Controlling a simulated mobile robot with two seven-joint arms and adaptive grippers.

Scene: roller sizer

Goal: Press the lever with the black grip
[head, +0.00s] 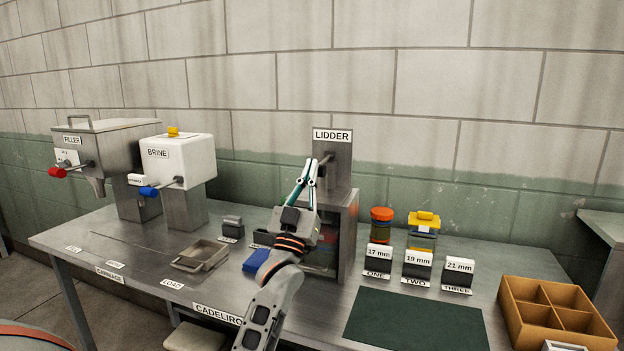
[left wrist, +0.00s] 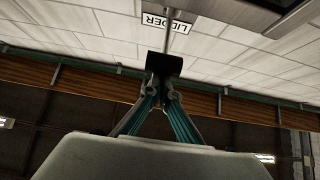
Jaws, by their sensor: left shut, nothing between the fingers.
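The LIDDER machine (head: 333,165) stands at the middle of the bench, with a short grey lever (head: 326,158) sticking out from its upper column. In the left wrist view a black grip (left wrist: 164,62) sits on the end of a thin rod below the LIDDER sign (left wrist: 167,21). My left gripper (head: 309,172) points up beside the lever, its fingers shut and empty. In the left wrist view its fingertips (left wrist: 163,92) are right by the black grip; I cannot tell whether they touch. In the head view the grip is not clearly visible near the fingers.
Left are the FILLER (head: 113,155) with a red-grip lever and the BRINE machine (head: 180,165) with a blue one. A metal tray (head: 201,254) lies in front. Right are jars, number blocks, a dark mat (head: 415,318) and a divided wooden box (head: 553,338).

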